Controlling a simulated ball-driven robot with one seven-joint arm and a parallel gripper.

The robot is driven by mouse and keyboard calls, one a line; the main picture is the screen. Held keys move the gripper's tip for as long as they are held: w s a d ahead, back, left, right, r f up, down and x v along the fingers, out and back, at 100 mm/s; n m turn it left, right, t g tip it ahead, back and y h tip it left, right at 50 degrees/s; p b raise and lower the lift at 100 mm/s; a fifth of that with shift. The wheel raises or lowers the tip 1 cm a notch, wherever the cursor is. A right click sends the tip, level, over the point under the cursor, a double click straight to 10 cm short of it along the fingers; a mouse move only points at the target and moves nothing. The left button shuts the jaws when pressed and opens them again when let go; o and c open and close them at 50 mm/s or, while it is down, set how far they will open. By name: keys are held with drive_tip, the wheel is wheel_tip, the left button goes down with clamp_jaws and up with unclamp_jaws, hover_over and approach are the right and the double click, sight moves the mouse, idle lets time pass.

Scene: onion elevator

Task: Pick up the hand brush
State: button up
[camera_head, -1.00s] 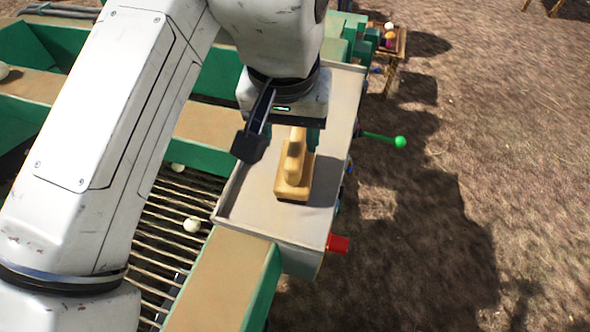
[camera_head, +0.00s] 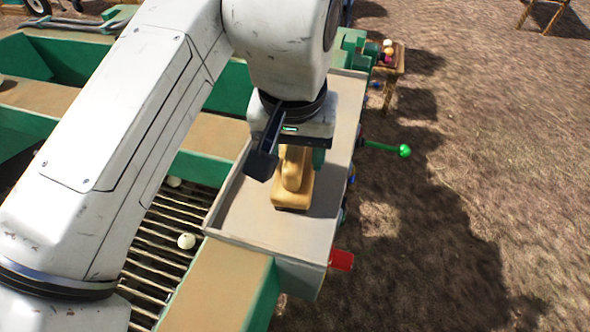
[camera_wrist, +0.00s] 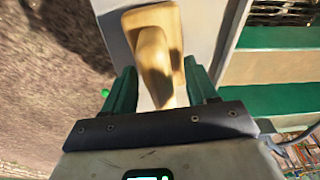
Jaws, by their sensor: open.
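The hand brush (camera_head: 291,190) is a tan wooden block with a raised handle. It lies on the light grey tray-like top (camera_head: 258,222) of the machine. In the wrist view the brush (camera_wrist: 156,55) lies beyond and between the two green fingers. My gripper (camera_wrist: 160,88) is open, with one finger on each side of the near end of the handle. In the head view my gripper (camera_head: 296,160) is above the brush's far end, and my wrist hides that part. I cannot tell whether the fingers touch the brush.
A low rim edges the tray top. A green-knobbed lever (camera_head: 404,151) and a red part (camera_head: 341,260) stick out on its right side. A slatted conveyor (camera_head: 160,240) with a few pale onions runs at the left. A small wooden crate table (camera_head: 392,62) stands at the back right.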

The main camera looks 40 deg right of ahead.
drive_tip(key=shift+f, duration=0.25)
idle(0.3)
drive_tip(key=shift+c, duration=0.3)
clamp_jaws()
